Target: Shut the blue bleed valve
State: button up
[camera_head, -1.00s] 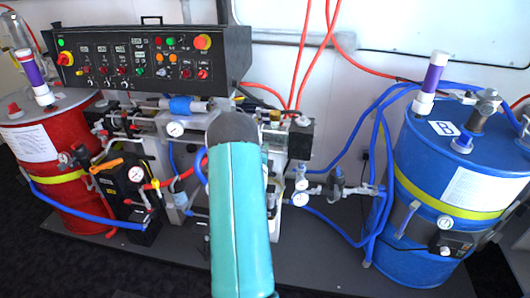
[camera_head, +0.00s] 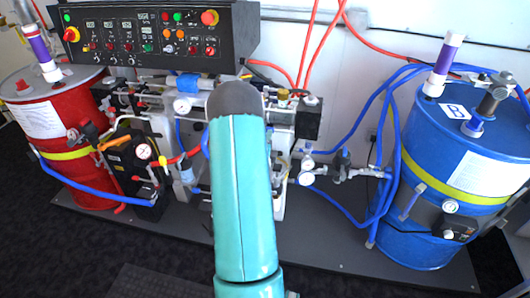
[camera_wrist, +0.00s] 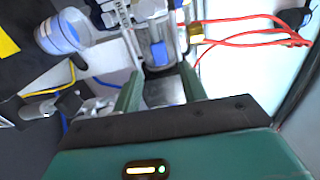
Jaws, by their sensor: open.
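My gripper (camera_wrist: 160,92) shows in the wrist view with its two green fingers apart and nothing between them. Beyond the fingertips is a clear cylinder with a small blue part (camera_wrist: 159,53) in it; I cannot tell if this is the bleed valve. In the head view my teal arm covers the middle of the machine and hides my gripper. A blue cylindrical part (camera_head: 188,83) shows on the machine under the control panel, left of my arm. No blue valve handle can be made out for certain in either view.
A red drum (camera_head: 62,125) stands left and a blue drum (camera_head: 455,165) right. A black control panel (camera_head: 150,42) overhangs the machine. Blue hoses (camera_head: 391,140) and red hoses (camera_head: 312,45) run near the wall. In the wrist view, red cables (camera_wrist: 245,40) lie right of the fingers.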

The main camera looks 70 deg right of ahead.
jog(key=s+a, duration=0.1)
jog(key=a, duration=0.6)
jog(key=shift+a, duration=0.1)
